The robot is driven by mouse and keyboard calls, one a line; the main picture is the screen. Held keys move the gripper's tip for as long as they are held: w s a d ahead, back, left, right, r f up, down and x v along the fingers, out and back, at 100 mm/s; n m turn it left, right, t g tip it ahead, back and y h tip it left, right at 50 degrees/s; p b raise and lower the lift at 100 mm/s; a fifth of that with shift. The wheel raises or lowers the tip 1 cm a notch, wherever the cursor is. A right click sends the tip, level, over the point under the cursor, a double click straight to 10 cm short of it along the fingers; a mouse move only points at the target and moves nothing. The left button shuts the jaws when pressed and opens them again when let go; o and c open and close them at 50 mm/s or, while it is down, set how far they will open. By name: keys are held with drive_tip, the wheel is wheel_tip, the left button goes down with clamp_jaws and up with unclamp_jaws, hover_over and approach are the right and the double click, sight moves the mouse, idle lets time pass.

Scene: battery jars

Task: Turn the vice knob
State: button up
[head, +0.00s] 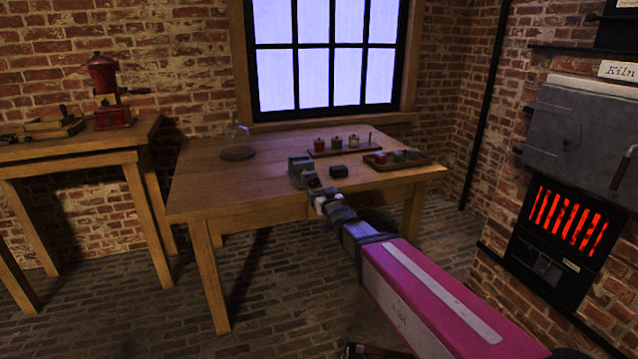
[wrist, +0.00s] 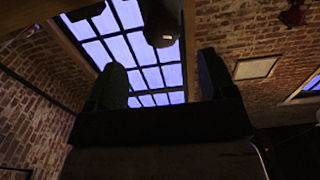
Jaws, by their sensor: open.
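The vice (head: 300,167) is a small grey block-like body on the front edge of the wooden table in the head view. A small dark reddish part, perhaps its knob (head: 314,182), shows at its front, close to my gripper (head: 318,198). In the wrist view my gripper (wrist: 160,80) has its two dark fingers wide apart with nothing between them. A dark rounded thing (wrist: 163,25), perhaps the knob, lies beyond the fingertips, roughly in line with the gap. It appears apart from the fingers. I cannot tell how the knob is turned.
A red grinder (head: 105,90) stands on the left table. A glowing kiln (head: 570,215) is at right.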

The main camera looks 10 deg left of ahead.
sight(315, 184)
drive_tip(key=x, duration=0.9)
drive_tip(key=shift+w+a, duration=0.25)
drive_tip(key=shift+w, duration=0.05)
drive_tip(key=c, duration=0.9)
